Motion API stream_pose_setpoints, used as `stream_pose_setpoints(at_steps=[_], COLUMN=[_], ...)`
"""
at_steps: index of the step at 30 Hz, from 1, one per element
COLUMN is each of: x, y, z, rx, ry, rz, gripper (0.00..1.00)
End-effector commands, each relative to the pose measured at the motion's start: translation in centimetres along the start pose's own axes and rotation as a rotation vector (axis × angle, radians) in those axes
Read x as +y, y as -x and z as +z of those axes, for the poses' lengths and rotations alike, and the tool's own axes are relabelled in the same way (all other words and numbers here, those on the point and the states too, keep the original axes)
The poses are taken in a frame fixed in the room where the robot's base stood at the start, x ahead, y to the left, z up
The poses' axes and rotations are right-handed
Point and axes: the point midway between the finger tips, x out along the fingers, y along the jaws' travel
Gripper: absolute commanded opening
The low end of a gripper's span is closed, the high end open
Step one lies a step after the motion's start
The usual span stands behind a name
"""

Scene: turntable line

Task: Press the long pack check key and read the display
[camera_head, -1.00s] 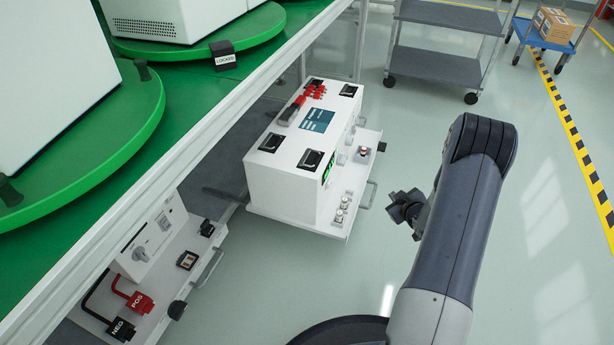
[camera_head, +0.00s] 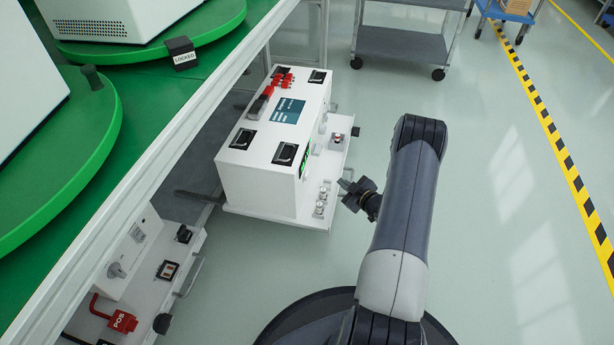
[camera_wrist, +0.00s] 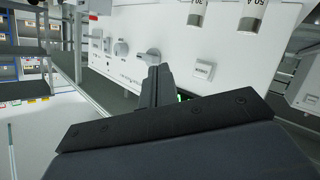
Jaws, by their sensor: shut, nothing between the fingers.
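A white box unit (camera_head: 270,130) sits on a pull-out shelf under the green bench. A small green-lit display (camera_head: 306,160) is on its side face, seen edge-on and unreadable. In the wrist view, a white panel (camera_wrist: 225,45) carries knobs and a small pale labelled plate or key (camera_wrist: 203,71); its label is too small to read. I cannot tell which part is the long pack check key. My gripper (camera_head: 346,192) is shut and empty, just right of the shelf, apart from the unit in the head view. Its dark fingers (camera_wrist: 157,82) hide part of the panel; a green glow shows behind them.
The shelf (camera_head: 270,217) carries small round fittings (camera_head: 321,200) and a red-topped part (camera_head: 337,139). A lower-left tray holds a red POS connector (camera_head: 122,321). A grey cart (camera_head: 400,47) stands behind. Floor to the right is clear.

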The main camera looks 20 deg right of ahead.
Motion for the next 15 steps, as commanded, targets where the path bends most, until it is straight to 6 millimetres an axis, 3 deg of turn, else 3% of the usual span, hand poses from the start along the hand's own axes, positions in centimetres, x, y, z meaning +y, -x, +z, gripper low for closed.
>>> stream_pose_setpoints(at_steps=[15], x=[-3.5], y=[-4.6], z=[-3.2], rx=[0.001], ry=[0.001], rz=[-0.003], gripper=[0.00])
